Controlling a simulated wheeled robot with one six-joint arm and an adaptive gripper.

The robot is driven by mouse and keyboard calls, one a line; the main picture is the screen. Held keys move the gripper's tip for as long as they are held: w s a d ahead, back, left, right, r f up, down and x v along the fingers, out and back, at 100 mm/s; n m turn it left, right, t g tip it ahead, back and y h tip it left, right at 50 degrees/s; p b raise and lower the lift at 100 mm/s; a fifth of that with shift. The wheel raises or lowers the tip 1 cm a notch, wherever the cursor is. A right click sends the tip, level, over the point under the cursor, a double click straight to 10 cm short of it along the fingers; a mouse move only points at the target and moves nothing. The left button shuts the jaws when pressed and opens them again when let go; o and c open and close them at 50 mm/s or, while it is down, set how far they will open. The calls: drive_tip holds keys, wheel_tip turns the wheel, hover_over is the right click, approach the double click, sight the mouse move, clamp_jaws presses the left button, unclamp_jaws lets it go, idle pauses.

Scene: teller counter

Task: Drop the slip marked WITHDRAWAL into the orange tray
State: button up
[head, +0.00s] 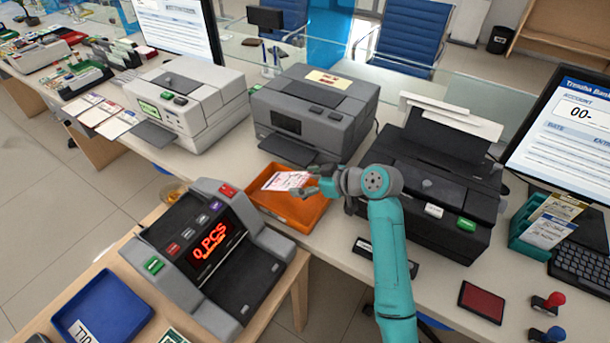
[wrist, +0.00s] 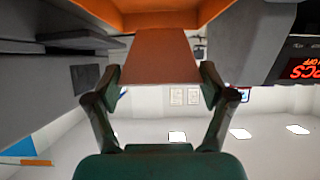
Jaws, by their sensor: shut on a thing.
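My gripper (head: 316,182) is shut on a white slip with reddish print (head: 284,180). I cannot read the print at this size. The slip sticks out to the left of my fingers, above the back part of the orange tray (head: 292,222), apart from its floor as far as I can tell. In the wrist view the slip (wrist: 160,58) shows as a plain brownish sheet between my two fingers (wrist: 160,78), with the orange tray (wrist: 150,18) beyond it at the top. I see nothing else in the tray.
A grey printer (head: 312,115) stands behind the tray and a black printer (head: 435,175) to its right. A bill counter (head: 210,250) reading "0 PCS" is at the front left. A slip holder (head: 545,228), red pad (head: 481,302) and stamps (head: 548,302) lie right.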

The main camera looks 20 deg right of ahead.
drive_tip(key=shift+f, duration=1.6)
drive_tip(key=o, duration=0.8)
drive_tip(key=shift+r, duration=3.5)
drive_tip(key=shift+s, duration=0.1)
